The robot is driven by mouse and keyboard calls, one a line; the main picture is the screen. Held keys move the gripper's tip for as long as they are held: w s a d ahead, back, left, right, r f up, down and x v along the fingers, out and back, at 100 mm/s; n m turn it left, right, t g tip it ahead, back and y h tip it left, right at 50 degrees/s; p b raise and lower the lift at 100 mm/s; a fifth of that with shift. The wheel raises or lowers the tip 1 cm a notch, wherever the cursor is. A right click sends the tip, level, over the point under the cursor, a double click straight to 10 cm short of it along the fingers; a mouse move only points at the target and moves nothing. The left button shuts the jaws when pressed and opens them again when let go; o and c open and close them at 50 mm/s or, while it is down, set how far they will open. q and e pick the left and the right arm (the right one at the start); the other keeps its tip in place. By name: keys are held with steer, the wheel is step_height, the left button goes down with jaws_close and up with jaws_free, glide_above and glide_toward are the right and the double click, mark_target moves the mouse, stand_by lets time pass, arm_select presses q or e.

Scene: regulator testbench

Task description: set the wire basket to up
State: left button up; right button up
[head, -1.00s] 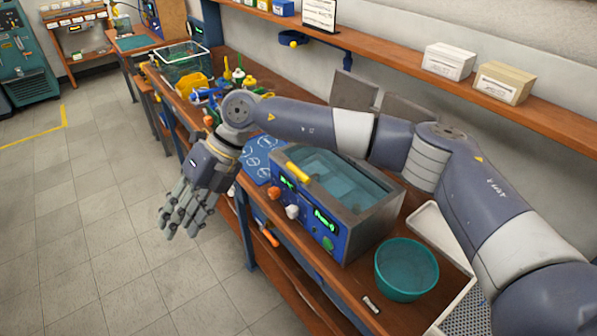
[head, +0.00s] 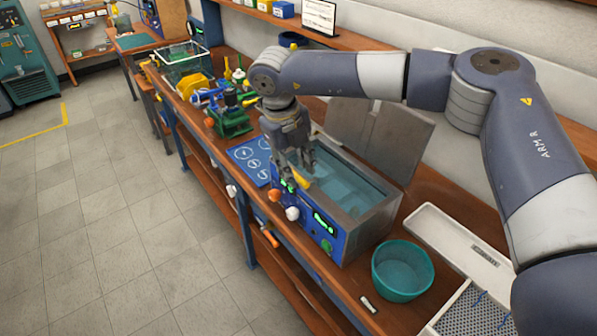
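A blue and grey bath (head: 352,225) full of teal liquid stands on the bench. A yellow handle (head: 303,180) shows at its left end; I cannot make out the wire mesh of a basket under the liquid. My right gripper (head: 296,175) points down over the left end of the bath, with its fingers around or beside the yellow handle. The fingers partly hide the handle, and I cannot tell whether they touch it or are closed. My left gripper is not in view.
A teal bowl (head: 402,271) and a white tray (head: 455,240) stand to the right of the bath. A grey raised panel (head: 400,140) is behind it. A blue mat (head: 248,160), a green device (head: 231,122) and an open-topped container (head: 185,62) lie to the left.

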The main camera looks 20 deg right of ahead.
mark_target(298, 176)
steer(key=shift+w+d+f+p, duration=0.15)
steer(key=shift+f+p, duration=0.1)
steer(key=shift+f, duration=0.75)
steer(key=shift+d+f+p, duration=0.15)
steer(key=shift+f+p, duration=0.1)
steer(key=shift+f, duration=0.75)
jaws_close()
step_height(298, 176, up, 7)
steer(key=shift+f, duration=0.1)
steer(key=shift+w, duration=0.15)
jaws_free()
steer(key=shift+r, duration=0.2)
steer(key=shift+s, duration=0.25)
